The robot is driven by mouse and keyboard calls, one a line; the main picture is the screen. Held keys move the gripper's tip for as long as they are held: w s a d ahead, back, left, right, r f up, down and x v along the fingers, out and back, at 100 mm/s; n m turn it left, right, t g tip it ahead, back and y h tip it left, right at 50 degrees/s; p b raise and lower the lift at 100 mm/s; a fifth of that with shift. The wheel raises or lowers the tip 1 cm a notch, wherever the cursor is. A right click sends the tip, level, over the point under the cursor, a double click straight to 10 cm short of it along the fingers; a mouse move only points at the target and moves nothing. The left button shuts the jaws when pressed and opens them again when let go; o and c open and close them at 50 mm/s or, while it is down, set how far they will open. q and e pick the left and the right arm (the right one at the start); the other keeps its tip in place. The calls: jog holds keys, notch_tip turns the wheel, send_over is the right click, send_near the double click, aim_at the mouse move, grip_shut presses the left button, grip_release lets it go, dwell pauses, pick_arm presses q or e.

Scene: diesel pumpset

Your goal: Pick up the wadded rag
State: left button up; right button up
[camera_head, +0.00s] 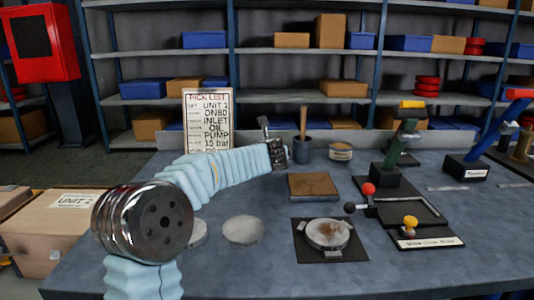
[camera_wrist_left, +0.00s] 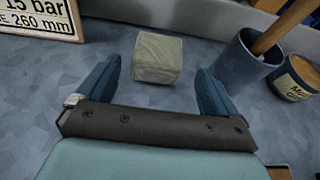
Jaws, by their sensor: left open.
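The wadded rag (camera_wrist_left: 158,57) shows in the left wrist view as a pale grey-beige, block-like lump on the blue-grey bench top. My left gripper (camera_wrist_left: 158,76) is open, with one blue finger on each side of the rag and visible gaps between. The rag is not held. In the head view my left gripper (camera_head: 277,146) is near the back of the bench, left of a dark cup, and I cannot make out the rag there. My right gripper is not in view.
The dark cup (camera_head: 303,149) with a wooden handle and a labelled tin (camera_head: 340,152) stand right of the gripper. A pick list board (camera_head: 209,121) stands behind to the left. A brown-topped plate (camera_head: 313,186) lies in front. Valve fixtures (camera_head: 404,145) occupy the right side.

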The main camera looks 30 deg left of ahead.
pick_arm(q)
jog(key=shift+w+a+f, duration=0.15)
jog(key=shift+w+a, duration=0.05)
jog(key=shift+w, duration=0.1)
jog(key=p+x, duration=0.1)
jog(key=x, duration=0.1)
jog(key=r+p+x, duration=0.1)
jog(key=x, duration=0.1)
jog(key=shift+w+a+f, duration=0.1)
jog(key=shift+w+a, duration=0.15)
jog(key=shift+a, duration=0.05)
jog(key=shift+w+a+f, duration=0.25)
jog(key=shift+w, duration=0.1)
jog(key=shift+c, duration=0.2)
jog(key=c, duration=1)
